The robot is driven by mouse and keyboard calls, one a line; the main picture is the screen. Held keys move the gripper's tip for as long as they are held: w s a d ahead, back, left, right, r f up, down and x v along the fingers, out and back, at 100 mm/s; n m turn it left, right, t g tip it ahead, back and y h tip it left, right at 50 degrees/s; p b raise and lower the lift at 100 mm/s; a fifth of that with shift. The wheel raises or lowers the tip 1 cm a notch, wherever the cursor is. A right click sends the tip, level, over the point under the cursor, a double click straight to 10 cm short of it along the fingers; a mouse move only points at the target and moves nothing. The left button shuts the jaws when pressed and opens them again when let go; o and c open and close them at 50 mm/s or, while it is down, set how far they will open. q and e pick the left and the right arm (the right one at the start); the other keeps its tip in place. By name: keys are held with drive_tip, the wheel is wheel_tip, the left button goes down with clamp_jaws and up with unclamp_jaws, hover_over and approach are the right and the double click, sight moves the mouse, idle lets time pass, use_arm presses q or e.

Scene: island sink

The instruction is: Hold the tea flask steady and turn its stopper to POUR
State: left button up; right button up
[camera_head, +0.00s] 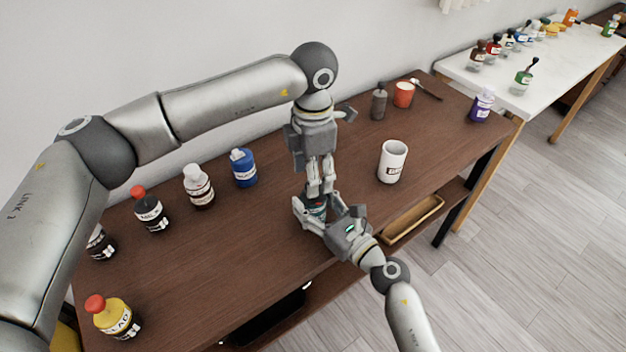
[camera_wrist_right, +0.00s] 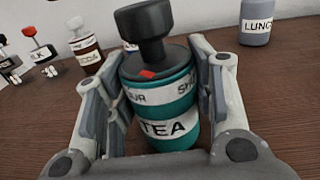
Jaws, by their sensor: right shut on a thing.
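The teal tea flask (camera_wrist_right: 172,110) stands upright on the brown table, its TEA label facing my right wrist camera. Its black stopper (camera_wrist_right: 143,30) has a red mark at its base. The mark sits between the partly seen POUR and SHUT lettering on the white band, nearer POUR. My right gripper (camera_head: 318,209) is shut on the flask, a finger on each side of its body. My left gripper (camera_head: 320,190) points down from above the flask. The wrist view shows no left finger on the stopper. The left fingertips' gap is unclear, and the grippers hide most of the flask in the head view.
A white mug (camera_head: 392,161) stands right of the grippers. A blue bottle (camera_head: 243,167), a white-capped bottle (camera_head: 198,186) and a red-capped dark bottle (camera_head: 150,209) stand to the left.

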use_arm(q)
drive_tip(key=shift+f, duration=1.45)
drive_tip(key=shift+c, duration=0.2)
drive_tip(key=c, duration=1)
